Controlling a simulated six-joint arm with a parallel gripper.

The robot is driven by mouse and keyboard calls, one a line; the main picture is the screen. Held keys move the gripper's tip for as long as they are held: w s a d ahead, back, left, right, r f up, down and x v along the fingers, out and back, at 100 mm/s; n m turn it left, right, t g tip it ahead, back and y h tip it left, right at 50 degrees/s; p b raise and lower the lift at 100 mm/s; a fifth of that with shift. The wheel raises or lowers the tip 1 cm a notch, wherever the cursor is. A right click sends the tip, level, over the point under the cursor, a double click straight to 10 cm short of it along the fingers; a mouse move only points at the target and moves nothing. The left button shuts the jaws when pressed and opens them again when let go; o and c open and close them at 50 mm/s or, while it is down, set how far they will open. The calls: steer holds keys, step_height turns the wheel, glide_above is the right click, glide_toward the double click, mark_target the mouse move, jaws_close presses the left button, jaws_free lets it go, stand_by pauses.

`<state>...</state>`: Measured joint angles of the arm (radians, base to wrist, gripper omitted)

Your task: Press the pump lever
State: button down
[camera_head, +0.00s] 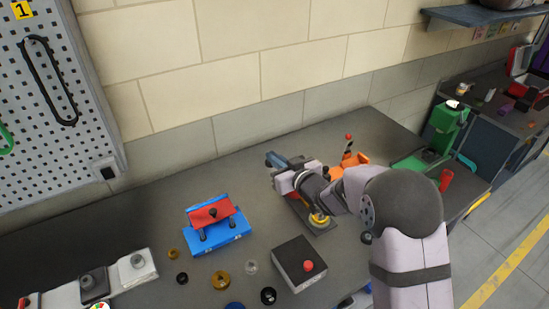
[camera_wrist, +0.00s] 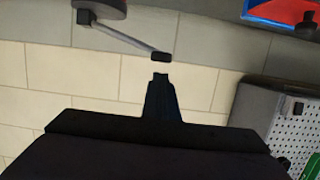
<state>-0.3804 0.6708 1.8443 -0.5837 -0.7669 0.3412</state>
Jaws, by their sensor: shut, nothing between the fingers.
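My gripper (camera_head: 273,159) is over the middle of the bench, its fingers shut and empty. In the wrist view its dark fingers (camera_wrist: 161,80) are together, with a small gap in the picture between their tip and the black end of a thin grey lever (camera_wrist: 135,43). That lever runs from a round grey part at the top edge; whether it touches the fingers is unclear. In the head view my arm hides part of a dark plate with a yellow round part (camera_head: 319,219). Behind my wrist stands an orange device (camera_head: 356,159) with a red-knobbed lever (camera_head: 348,138). I cannot tell which lever is the pump's.
A blue and red fixture (camera_head: 215,225) stands left of my arm. A dark box with a red button (camera_head: 308,266) is in front, with several rings and small parts beside it. A green machine (camera_head: 441,128) is at right. The tiled wall closes off the back.

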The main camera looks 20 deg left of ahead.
steer(key=shift+f, duration=0.6)
steer(key=shift+f, duration=0.1)
